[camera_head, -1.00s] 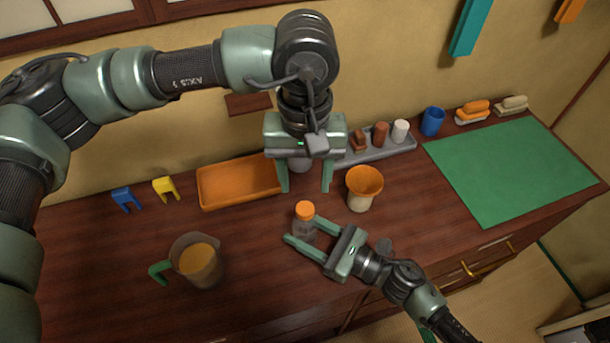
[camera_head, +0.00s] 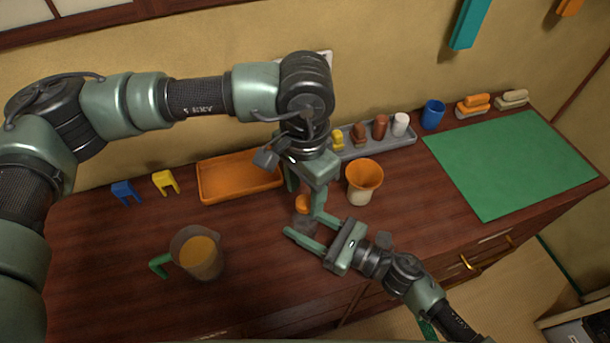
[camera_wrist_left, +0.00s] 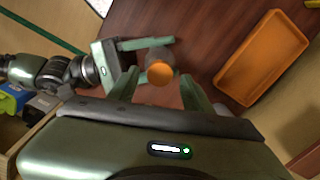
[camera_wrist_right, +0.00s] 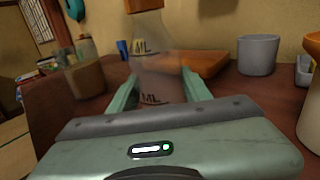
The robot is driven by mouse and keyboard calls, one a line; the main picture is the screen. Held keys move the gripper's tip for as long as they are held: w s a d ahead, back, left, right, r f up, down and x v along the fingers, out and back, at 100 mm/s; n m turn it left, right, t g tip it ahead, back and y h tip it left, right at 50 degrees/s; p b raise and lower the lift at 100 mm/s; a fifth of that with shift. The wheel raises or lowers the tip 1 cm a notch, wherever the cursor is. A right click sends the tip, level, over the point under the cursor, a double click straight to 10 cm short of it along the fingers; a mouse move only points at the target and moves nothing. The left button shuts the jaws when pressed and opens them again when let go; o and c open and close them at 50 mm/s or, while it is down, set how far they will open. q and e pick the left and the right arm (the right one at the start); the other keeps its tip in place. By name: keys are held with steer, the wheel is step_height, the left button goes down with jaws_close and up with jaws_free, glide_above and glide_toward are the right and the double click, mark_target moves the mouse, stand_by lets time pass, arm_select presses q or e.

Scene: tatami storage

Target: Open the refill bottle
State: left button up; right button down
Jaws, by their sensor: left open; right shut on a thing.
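The refill bottle is a clear bottle (camera_head: 302,226) with an orange cap (camera_head: 304,204), upright on the dark wooden counter. In the right wrist view the bottle (camera_wrist_right: 160,85) stands between my right fingers, with "ML" markings on it. My right gripper (camera_head: 306,238) is shut on the bottle body from the front right. My left gripper (camera_head: 304,200) is open and points down above the bottle. In the left wrist view the orange cap (camera_wrist_left: 159,71) lies just beyond and between the open left fingertips, with no clear contact. The left hand partly hides the cap in the head view.
An orange tray (camera_head: 240,196) lies behind left. An orange funnel-like cup (camera_head: 364,176) stands close at the right. A jug (camera_head: 202,262) with orange contents stands front left. A grey rack (camera_head: 374,152) and a green mat (camera_head: 510,160) are farther right.

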arm_select(q)
steer(key=shift+f, duration=1)
steer(key=shift+c, duration=0.3)
jaws_close()
